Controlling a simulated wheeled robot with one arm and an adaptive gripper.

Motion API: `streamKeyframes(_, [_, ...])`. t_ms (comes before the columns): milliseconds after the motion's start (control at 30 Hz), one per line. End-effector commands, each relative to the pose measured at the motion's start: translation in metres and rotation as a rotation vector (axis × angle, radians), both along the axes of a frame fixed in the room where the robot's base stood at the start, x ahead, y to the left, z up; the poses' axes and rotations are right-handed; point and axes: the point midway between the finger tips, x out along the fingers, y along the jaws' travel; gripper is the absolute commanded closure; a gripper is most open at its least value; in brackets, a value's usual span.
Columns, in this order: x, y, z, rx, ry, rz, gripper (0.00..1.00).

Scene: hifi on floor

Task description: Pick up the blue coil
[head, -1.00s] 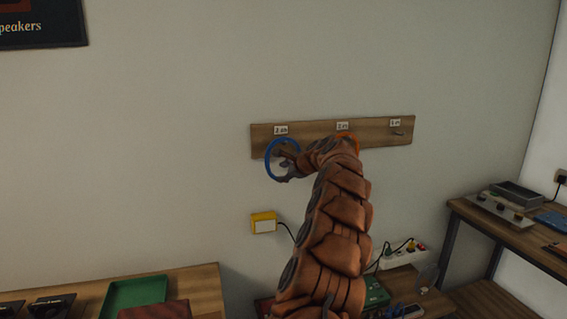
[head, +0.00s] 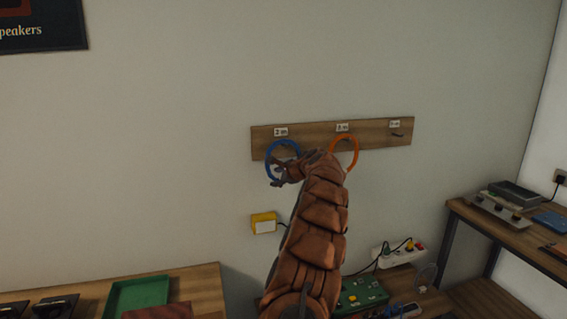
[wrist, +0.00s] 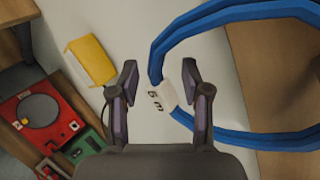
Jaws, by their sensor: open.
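The blue coil (head: 284,142) hangs on the wooden wall board under the left label. My gripper (head: 275,172) is at the coil's lower left in the head view, and it covers part of the ring. In the wrist view the coil (wrist: 226,14) is a large ring on the right. My gripper (wrist: 160,75) is open there, with one finger on each side of the coil's near edge. A white tag (wrist: 160,97) on that edge shows between the fingers. I cannot tell whether either finger touches the coil.
An orange coil (head: 355,151) hangs to the right on the same board (head: 375,130), and the right peg (head: 398,135) is bare. A yellow box (head: 263,222) is on the wall below. Benches with a green tray (head: 137,297) and electrical gear stand lower down.

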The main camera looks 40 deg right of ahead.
Motion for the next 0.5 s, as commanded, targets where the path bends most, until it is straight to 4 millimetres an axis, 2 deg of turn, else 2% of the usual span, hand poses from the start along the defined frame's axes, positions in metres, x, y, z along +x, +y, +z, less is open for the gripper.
streamKeyframes(200, [0.012, -0.002, -0.007, -0.001, 0.003, 0.000, 0.53])
streamKeyframes(500, [0.015, -0.003, -0.009, 0.000, 0.001, 0.001, 0.53])
